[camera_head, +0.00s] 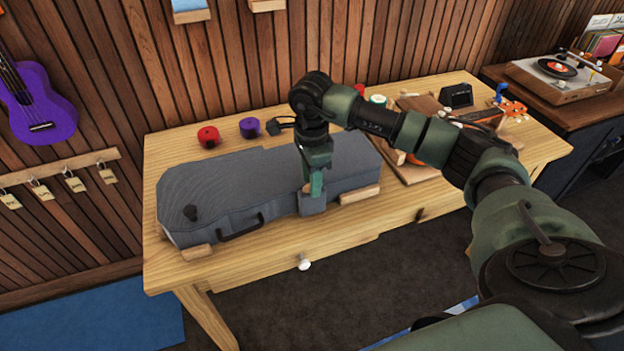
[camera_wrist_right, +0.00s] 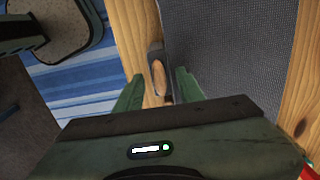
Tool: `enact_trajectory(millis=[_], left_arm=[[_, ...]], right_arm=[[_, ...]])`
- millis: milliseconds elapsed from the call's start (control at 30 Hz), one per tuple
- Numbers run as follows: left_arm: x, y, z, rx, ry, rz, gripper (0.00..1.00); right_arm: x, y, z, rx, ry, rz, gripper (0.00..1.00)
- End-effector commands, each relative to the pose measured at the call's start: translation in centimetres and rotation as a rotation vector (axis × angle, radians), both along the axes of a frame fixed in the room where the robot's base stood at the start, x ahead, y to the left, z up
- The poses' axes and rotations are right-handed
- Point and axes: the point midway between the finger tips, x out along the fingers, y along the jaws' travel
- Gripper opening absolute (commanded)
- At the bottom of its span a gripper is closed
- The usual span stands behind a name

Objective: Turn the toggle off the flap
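A grey instrument case (camera_head: 265,185) lies on the wooden table, with a dark handle (camera_head: 240,228) on its front side. A grey flap (camera_head: 312,204) is at the case's front edge, under my right gripper (camera_head: 314,190). In the right wrist view a small oval wooden toggle (camera_wrist_right: 159,77) with a dark rim sits by the case's edge. The fingers of my right gripper (camera_wrist_right: 157,88) are apart, one on each side of the toggle; I cannot tell whether either touches it. The gripper hides part of the flap and toggle in the head view. My left gripper is in neither view.
The table (camera_head: 345,232) has wooden blocks (camera_head: 360,194) against the case. A red roll (camera_head: 208,137) and a purple roll (camera_head: 249,127) stand behind it. A guitar part and tools crowd the table's right side. A record player (camera_head: 560,75) stands farther right.

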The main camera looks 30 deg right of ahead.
Motion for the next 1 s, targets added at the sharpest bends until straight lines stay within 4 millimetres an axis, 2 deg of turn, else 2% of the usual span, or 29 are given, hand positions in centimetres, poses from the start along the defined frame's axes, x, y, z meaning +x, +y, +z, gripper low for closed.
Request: enact_trajectory(millis=[267,367,700,833,1000], left_arm=[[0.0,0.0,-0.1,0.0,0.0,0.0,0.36],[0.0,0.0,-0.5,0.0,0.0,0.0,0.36],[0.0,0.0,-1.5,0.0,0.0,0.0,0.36],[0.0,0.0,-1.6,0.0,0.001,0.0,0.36],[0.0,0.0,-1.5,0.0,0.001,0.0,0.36]], right_arm=[[0.0,0.0,0.2,-0.001,0.001,0.001,0.38],[0.1,0.0,1.3,0.001,-0.001,0.001,0.38],[0.0,0.0,6.7,0.0,-0.001,0.0,0.38],[0.0,0.0,7.6,-0.001,0.0,0.001,0.38],[0.0,0.0,7.8,-0.001,0.001,0.001,0.38]])
